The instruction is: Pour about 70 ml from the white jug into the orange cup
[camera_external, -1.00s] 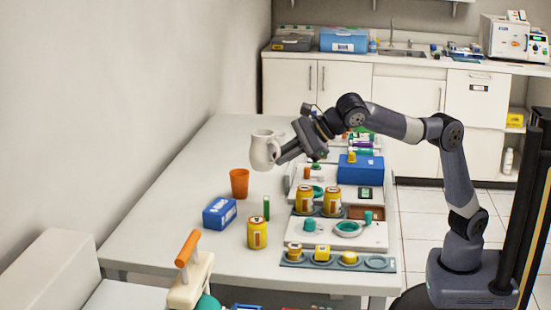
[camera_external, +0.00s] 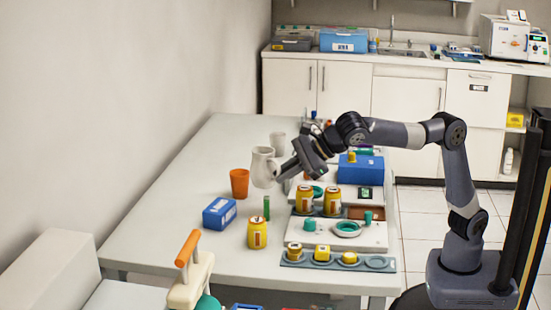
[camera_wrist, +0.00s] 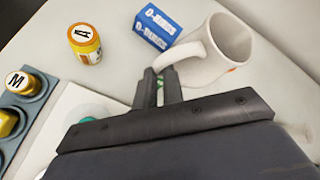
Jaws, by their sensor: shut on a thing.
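The white jug (camera_external: 263,170) is held by its handle in my gripper (camera_external: 280,175), which is shut on it. In the external view the jug looks roughly upright, perhaps slightly tilted, just right of the orange cup (camera_external: 239,184). The cup stands upright on the table, apart from the jug or nearly so. In the wrist view the jug (camera_wrist: 203,72) shows beyond my gripper (camera_wrist: 158,78), with its open mouth facing the camera. The orange cup cannot be clearly made out there. The liquid levels in jug and cup cannot be seen.
A blue box (camera_external: 219,214) and a yellow can (camera_external: 257,233) stand in front of the cup. A green tube (camera_external: 266,207) stands near them. A whitish cup (camera_external: 277,142) stands behind the jug. Trays with cans lie at right. The table's left side is clear.

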